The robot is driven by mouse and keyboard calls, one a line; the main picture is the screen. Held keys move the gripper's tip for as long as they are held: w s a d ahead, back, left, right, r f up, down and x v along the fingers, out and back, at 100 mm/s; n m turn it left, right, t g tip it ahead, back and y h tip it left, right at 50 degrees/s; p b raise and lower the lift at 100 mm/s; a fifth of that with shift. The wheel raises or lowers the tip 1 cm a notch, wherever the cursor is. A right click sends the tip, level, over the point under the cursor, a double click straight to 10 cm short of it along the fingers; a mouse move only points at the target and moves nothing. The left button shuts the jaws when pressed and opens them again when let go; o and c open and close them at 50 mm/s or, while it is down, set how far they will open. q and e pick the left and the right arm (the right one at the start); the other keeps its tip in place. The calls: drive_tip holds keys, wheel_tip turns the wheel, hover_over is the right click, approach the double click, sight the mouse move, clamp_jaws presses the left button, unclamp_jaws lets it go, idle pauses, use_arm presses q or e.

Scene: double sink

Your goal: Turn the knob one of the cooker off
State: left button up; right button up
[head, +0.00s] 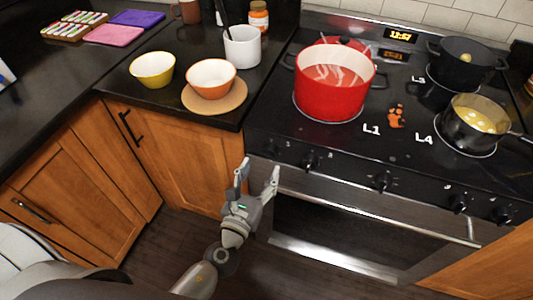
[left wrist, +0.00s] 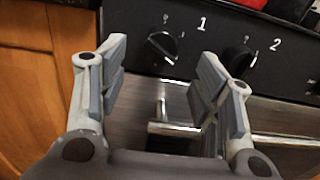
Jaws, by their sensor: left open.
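The cooker (head: 420,165) has a row of black knobs on its front panel. Knob one (left wrist: 161,45), with a white "1" beside it, is at the top centre of the left wrist view. Knob two (left wrist: 237,60) is to its right, partly behind my right-hand finger. My left gripper (head: 260,167) is open and empty, just in front of the panel's left end. In the left wrist view its fingers (left wrist: 160,62) frame knob one from either side without visibly touching it. In the head view, knob one (head: 272,149) is small and dark. My right gripper is out of view.
A red pot (head: 333,90), a dark pot (head: 464,64) and a pan (head: 476,124) stand on the cooktop. The oven handle (head: 365,214) sticks out below the knobs. Wooden cabinets (head: 185,150) border the cooker's left. Bowls stand on the counter.

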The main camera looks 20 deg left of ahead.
sight(269, 153)
use_arm(q)
drive_tip(key=shift+w+d+p, duration=0.1)
drive_tip(key=shift+w+p, duration=0.35)
drive_tip(key=shift+w, duration=2.2)
drive_tip(key=c, duration=1)
